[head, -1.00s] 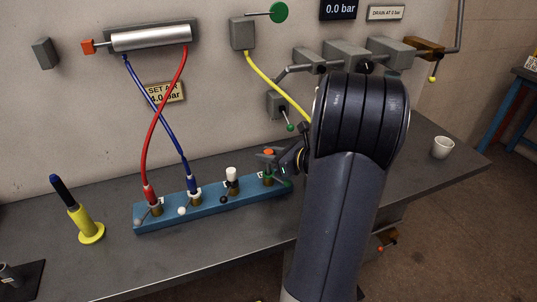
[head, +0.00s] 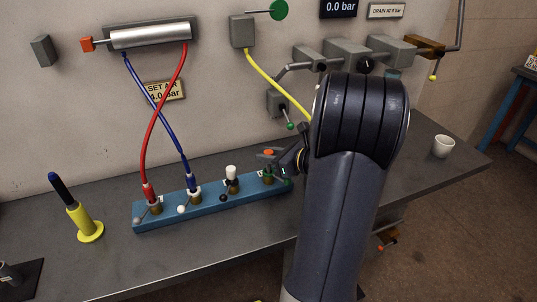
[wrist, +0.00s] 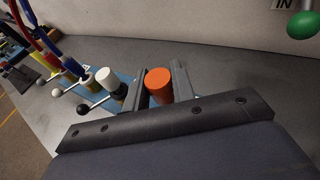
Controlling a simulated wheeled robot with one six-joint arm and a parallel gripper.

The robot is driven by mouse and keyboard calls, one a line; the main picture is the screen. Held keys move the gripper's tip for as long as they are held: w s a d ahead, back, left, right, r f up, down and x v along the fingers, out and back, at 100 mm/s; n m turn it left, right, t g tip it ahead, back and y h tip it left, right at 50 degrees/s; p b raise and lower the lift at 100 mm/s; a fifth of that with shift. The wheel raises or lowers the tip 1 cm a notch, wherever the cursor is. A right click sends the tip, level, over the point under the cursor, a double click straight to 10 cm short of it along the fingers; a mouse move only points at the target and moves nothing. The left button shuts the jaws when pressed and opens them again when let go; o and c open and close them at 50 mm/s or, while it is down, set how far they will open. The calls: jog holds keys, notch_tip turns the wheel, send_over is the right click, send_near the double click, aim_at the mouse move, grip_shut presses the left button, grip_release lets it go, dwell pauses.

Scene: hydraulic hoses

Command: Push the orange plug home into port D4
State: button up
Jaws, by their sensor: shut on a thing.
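The orange plug (wrist: 158,85) is between the two dark fingers of my gripper (wrist: 160,79) in the wrist view, and the gripper is shut on it. In the head view the orange top of the plug (head: 268,152) shows above the right end of the blue manifold (head: 212,208). The plug stands over the rightmost port (head: 268,179), where green parts show. The port labels are too small to read. The plug's lower end is hidden, so I cannot tell how deep it sits.
Red (head: 149,190) and blue (head: 190,180) hose plugs and a white cap (head: 231,173) stand on the manifold to the left, with ball-ended levers in front. A yellow holder (head: 82,222) stands farther left. A yellow hose (head: 272,82) hangs from the wall behind. A white cup (head: 443,147) is at right.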

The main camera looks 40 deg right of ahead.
jog(key=shift+f+b, duration=0.85)
jog(key=shift+f, duration=0.3)
jog(key=o, duration=1)
jog(key=shift+o, duration=0.2)
jog(key=v, duration=1.1)
jog(key=shift+w+a, duration=0.1)
jog(key=x, duration=1)
jog(key=shift+w+a+f, duration=0.1)
jog(key=shift+w, duration=0.2)
jog(key=shift+r+p, duration=0.35)
